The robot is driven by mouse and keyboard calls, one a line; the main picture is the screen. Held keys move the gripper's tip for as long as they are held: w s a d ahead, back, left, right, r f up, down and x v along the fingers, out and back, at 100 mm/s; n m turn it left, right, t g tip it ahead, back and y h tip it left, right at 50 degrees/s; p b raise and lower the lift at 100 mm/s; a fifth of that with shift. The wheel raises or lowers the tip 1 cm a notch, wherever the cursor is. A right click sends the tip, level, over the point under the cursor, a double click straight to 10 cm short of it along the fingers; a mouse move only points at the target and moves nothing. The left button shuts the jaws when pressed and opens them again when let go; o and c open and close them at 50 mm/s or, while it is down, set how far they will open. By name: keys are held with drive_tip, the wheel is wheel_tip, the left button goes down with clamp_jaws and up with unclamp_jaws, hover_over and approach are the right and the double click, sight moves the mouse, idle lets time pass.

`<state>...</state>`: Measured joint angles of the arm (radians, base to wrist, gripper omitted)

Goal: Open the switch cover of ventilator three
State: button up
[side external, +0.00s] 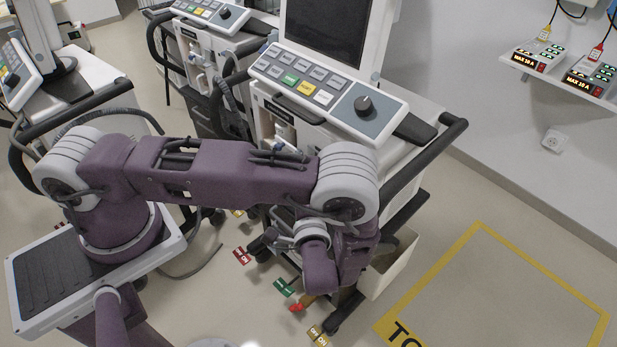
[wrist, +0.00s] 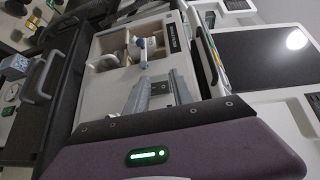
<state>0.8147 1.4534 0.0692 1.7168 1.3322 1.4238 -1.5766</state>
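The nearest ventilator (side external: 340,106), white with a button panel, knob and dark screen, stands beyond my arm in the side view. I cannot read a number on it. In the wrist view, a ventilator front (wrist: 112,82) fills the middle, turned sideways, with a recess holding white fittings (wrist: 138,47). My gripper (wrist: 160,80) is in front of it, its two grey fingers apart with nothing visible between them. In the side view my own wrist hides the fingers. I cannot make out the switch cover or tell whether it is open or shut.
Two more ventilators (side external: 208,42) (side external: 82,82) stand to the left. Small OFF/ON tags (side external: 242,256) show low near the ventilator base. A black handle rail (side external: 425,165) juts out at right. A yellow-outlined floor area (side external: 500,300) is clear. A wall shelf (side external: 565,72) holds small devices.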

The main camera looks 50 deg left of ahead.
wheel_tip(320, 180, down, 5)
drive_tip(key=d+m+t+h, duration=0.1)
drive_tip(key=m+t+h, duration=0.1)
drive_tip(key=t, duration=0.1)
drive_tip(key=x, duration=0.7)
drive_tip(key=shift+w+t, duration=0.2)
drive_tip(key=shift+t, duration=0.1)
drive_tip(key=shift+r, duration=0.1)
clamp_jaws()
